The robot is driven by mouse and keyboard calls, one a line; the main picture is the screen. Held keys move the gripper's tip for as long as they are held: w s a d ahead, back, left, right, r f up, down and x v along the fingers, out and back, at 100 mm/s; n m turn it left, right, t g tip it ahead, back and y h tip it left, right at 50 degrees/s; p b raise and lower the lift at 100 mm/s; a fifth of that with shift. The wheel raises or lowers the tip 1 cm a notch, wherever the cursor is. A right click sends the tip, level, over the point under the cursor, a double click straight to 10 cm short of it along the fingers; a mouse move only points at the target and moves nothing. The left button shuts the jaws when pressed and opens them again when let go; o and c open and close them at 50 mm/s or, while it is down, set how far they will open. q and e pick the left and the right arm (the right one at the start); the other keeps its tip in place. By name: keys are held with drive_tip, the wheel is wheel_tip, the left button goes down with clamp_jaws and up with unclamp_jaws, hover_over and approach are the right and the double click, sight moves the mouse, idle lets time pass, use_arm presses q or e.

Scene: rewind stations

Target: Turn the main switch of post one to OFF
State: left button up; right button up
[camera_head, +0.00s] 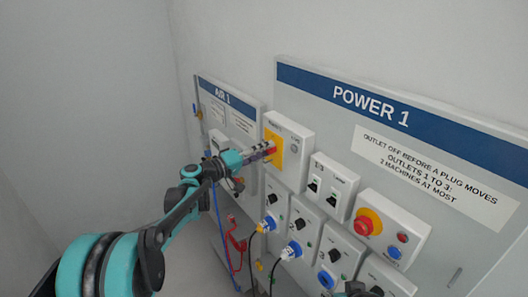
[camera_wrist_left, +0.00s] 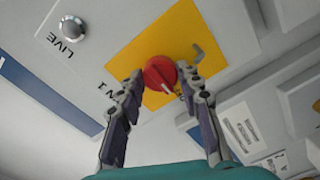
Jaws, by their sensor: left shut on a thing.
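The main switch of post one is a red round knob (camera_wrist_left: 158,72) on a yellow plate (camera_wrist_left: 180,45), with a white mark near its lower edge in the left wrist view. In the head view the yellow plate (camera_head: 274,141) is on a white box at the upper left of the POWER 1 panel. My left gripper (camera_head: 268,151) reaches it from the left. In the left wrist view its two fingers (camera_wrist_left: 163,76) are shut on the red knob, one on each side. A dark piece at the bottom edge of the head view may be my right gripper (camera_head: 354,288).
A lamp marked LIVE (camera_wrist_left: 72,27) is on the switch box. Right of the box are a breaker box (camera_head: 331,185) and a red emergency button (camera_head: 367,223). Outlets with plugs and cables (camera_head: 290,251) are below. The AIR 1 panel (camera_head: 227,110) is at left.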

use_arm(q)
drive_tip(key=o, duration=1.2)
drive_tip(key=shift+c, duration=0.2)
drive_tip(key=v, duration=1.2)
